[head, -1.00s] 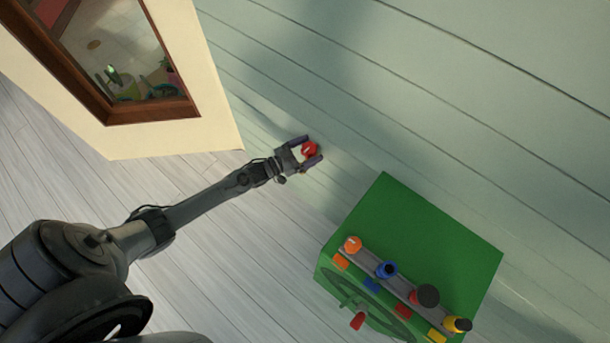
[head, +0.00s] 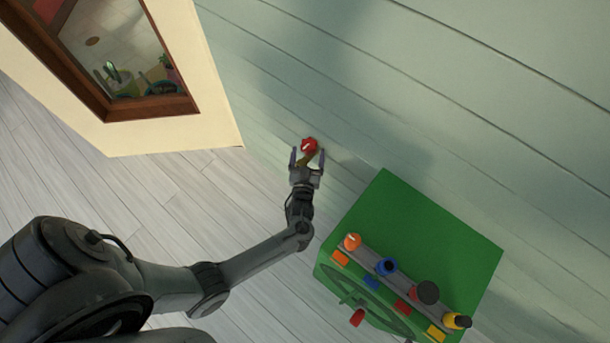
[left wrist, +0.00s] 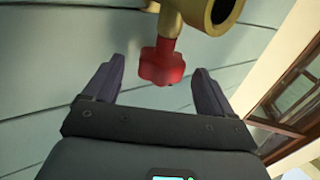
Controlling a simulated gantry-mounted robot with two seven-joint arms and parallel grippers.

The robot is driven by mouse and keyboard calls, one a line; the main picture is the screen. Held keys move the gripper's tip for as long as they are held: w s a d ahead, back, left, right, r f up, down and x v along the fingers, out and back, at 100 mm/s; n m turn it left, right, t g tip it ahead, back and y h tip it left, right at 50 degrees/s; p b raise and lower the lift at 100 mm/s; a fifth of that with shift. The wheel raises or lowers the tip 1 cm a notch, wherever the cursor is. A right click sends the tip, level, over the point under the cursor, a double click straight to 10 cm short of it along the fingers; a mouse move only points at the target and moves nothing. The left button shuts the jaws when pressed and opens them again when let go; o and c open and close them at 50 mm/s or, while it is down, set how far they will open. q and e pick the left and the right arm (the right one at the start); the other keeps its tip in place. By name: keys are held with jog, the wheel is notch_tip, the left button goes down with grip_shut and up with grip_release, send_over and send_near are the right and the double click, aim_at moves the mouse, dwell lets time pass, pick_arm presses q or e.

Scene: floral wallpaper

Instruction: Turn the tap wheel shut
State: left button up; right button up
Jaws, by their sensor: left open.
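The tap wheel (head: 309,145) is a small red lobed knob at the wall. In the left wrist view the red wheel (left wrist: 161,65) sits on a brass tap body (left wrist: 196,12) with an open spout end. My left gripper (head: 307,158) is open, with its two fingers pointing at the tap. In the left wrist view the fingers of my left gripper (left wrist: 155,80) stand apart, one on each side of the wheel, with gaps on both sides; I see no contact. My right gripper is not in view.
A green box (head: 425,225) with several coloured knobs and a handwheel (head: 372,305) stands right of the arm. A cream panel with a brown-framed window (head: 150,110) is at upper left. The pale plank wall (head: 480,110) lies behind the tap. The floor (head: 150,200) between is clear.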

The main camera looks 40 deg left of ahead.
pick_arm(q)
jog(key=p+v, duration=0.1)
jog(key=v, duration=0.6)
jog(key=shift+s, duration=0.3)
